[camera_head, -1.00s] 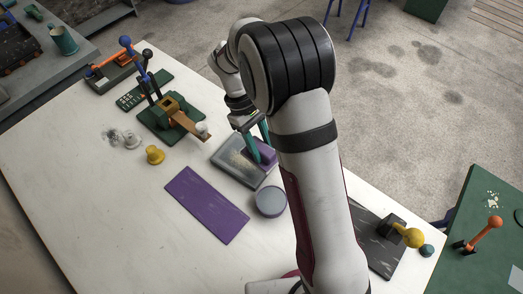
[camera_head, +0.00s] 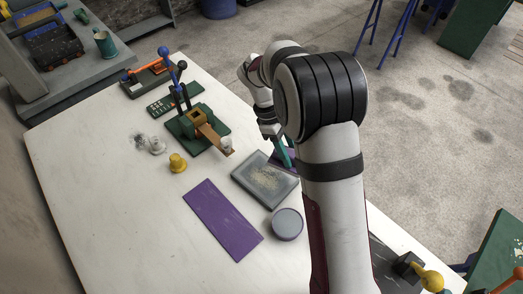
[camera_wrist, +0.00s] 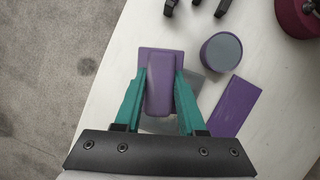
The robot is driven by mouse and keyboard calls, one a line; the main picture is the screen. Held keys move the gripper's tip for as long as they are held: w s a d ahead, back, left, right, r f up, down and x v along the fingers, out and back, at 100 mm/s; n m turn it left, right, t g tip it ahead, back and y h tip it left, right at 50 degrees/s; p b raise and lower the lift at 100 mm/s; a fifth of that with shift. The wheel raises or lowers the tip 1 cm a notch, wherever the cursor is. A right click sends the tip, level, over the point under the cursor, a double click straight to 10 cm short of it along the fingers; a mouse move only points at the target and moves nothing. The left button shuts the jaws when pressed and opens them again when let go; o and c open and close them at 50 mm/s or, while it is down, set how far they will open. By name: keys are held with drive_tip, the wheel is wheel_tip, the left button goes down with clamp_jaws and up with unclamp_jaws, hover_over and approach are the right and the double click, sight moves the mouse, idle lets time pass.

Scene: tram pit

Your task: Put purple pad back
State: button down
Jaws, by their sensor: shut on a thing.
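The purple pad (camera_wrist: 160,85) is a flat block with a raised grip, seen in the wrist view. My gripper (camera_wrist: 160,76) is shut on that grip with its two teal fingers. In the head view, a teal finger of my gripper (camera_head: 286,153) shows beside the arm, and the purple pad (camera_head: 290,157) is mostly hidden behind it. The pad is at the far right edge of the grey tray (camera_head: 244,180), which has a speckled dusty top. I cannot tell the gap below the pad. A flat purple mat (camera_head: 222,218) lies nearer on the white table.
A round grey-topped purple tin (camera_head: 287,224) stands between mat and arm. A green press (camera_head: 198,128) with a wooden lever, a yellow knob (camera_head: 177,163) and an orange-handled tool (camera_head: 150,77) stand farther left. The white table's (camera_head: 110,210) left part is clear.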

drive_tip(key=w+d+n+t, duration=0.1)
drive_tip(key=w+n+t, duration=0.1)
drive_tip(key=w+n, duration=0.3)
drive_tip(key=w+d+r+n+t, duration=0.1)
drive_tip(key=w+n+t, duration=0.1)
drive_tip(key=w+n, duration=0.4)
drive_tip(key=shift+d+n+t+y, duration=0.25)
drive_tip(key=shift+n+t+y, duration=0.15)
drive_tip(key=shift+n, duration=0.7)
drive_tip(key=w+a+f, duration=0.1)
drive_tip(key=a+f, duration=0.1)
drive_tip(key=a, duration=0.1)
drive_tip(key=w+a+f, duration=0.1)
drive_tip(key=a+f, duration=0.1)
drive_tip(key=a, duration=0.2)
drive_tip(key=w+a+f, duration=0.1)
drive_tip(key=a+f, duration=0.1)
drive_tip(key=a, duration=0.1)
drive_tip(key=shift+a+f, duration=0.35)
drive_tip(key=shift+a, duration=0.05)
drive_tip(key=shift+w+a+f, duration=0.1)
drive_tip(key=shift+a+f, duration=0.1)
drive_tip(key=shift+f, duration=1.75)
drive_tip(key=shift+f, duration=0.1)
drive_tip(key=c, duration=0.5)
unclamp_jaws()
